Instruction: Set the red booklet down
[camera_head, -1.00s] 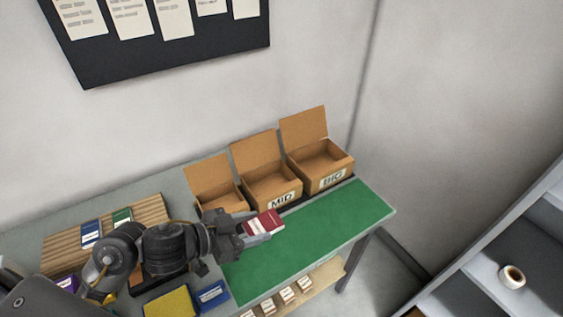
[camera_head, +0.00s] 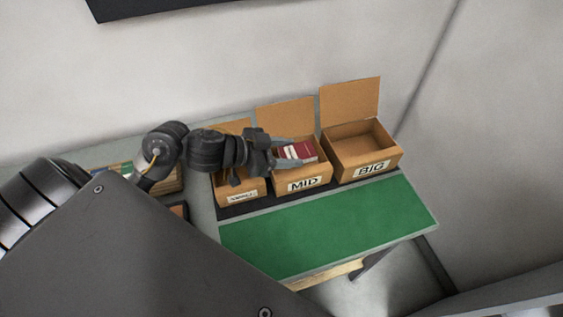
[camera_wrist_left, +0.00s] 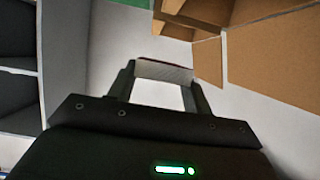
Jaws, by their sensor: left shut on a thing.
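The red booklet (camera_head: 301,151) is in my left gripper (camera_head: 290,153), which is shut on it. In the head view it overlaps the opening of the middle box (camera_head: 309,184), labelled MID. How far it is above or inside that opening I cannot tell. In the left wrist view the booklet (camera_wrist_left: 163,70) shows as a pale page edge with a thin dark red rim between the two fingers (camera_wrist_left: 158,88). My right gripper is not in view.
The box labelled BIG (camera_head: 365,166) stands open on the right. A smaller box (camera_head: 241,197) on the left is partly hidden by my arm. Box lids stand up at the back. The green mat (camera_head: 330,230) in front is clear.

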